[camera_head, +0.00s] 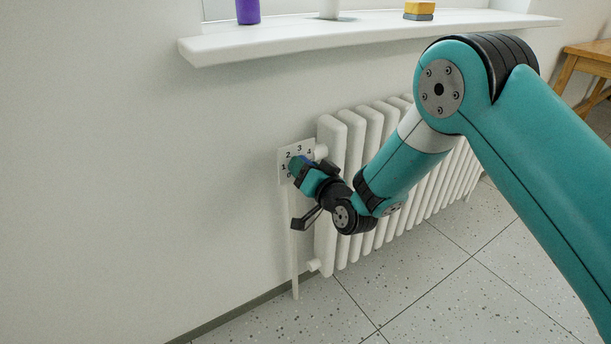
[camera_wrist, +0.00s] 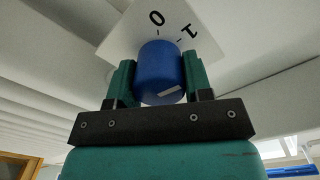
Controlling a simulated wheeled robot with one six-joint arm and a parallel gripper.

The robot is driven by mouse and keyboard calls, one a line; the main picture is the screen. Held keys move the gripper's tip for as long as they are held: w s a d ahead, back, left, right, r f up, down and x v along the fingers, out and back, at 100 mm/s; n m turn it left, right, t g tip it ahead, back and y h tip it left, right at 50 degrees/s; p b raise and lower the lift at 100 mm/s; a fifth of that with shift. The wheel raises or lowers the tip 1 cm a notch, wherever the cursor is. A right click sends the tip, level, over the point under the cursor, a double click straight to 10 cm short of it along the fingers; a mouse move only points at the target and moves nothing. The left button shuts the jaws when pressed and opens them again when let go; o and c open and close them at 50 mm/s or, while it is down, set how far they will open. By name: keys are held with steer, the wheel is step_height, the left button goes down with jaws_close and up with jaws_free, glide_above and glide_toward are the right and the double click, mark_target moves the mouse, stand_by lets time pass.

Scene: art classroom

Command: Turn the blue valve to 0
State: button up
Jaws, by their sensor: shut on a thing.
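The blue valve (camera_wrist: 158,70) is a round blue knob with a short white mark, in front of a white dial plate (camera_wrist: 203,45). In the wrist view the plate's 0 and 1 show beyond the knob; the white mark is on the knob's near face, low and right of centre.
A white radiator (camera_head: 332,190) stands right beside the plate, with a thin white pipe (camera_head: 294,245) below the plate. A windowsill (camera_head: 370,31) above bears a purple object (camera_head: 247,11) and yellow and grey blocks (camera_head: 419,11). The speckled floor is clear at the front.

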steer(key=n+b, duration=0.3)
steer(key=n, duration=0.1)
steer(key=n+b, duration=0.2)
steer(key=shift+s+a+f+b, duration=0.1)
steer(key=shift+f+b, duration=0.2)
steer(key=shift+b, duration=0.05)
steer(key=n+b, duration=0.4)
steer(key=n, duration=0.1)
steer(key=shift+r, duration=0.15)
steer(key=o, duration=0.9)
steer(key=shift+r, duration=0.1)
steer(key=b+v, duration=0.9)
steer(key=v, duration=0.8)
steer(key=shift+s+d, duration=0.15)
steer(key=shift+d, duration=0.05)
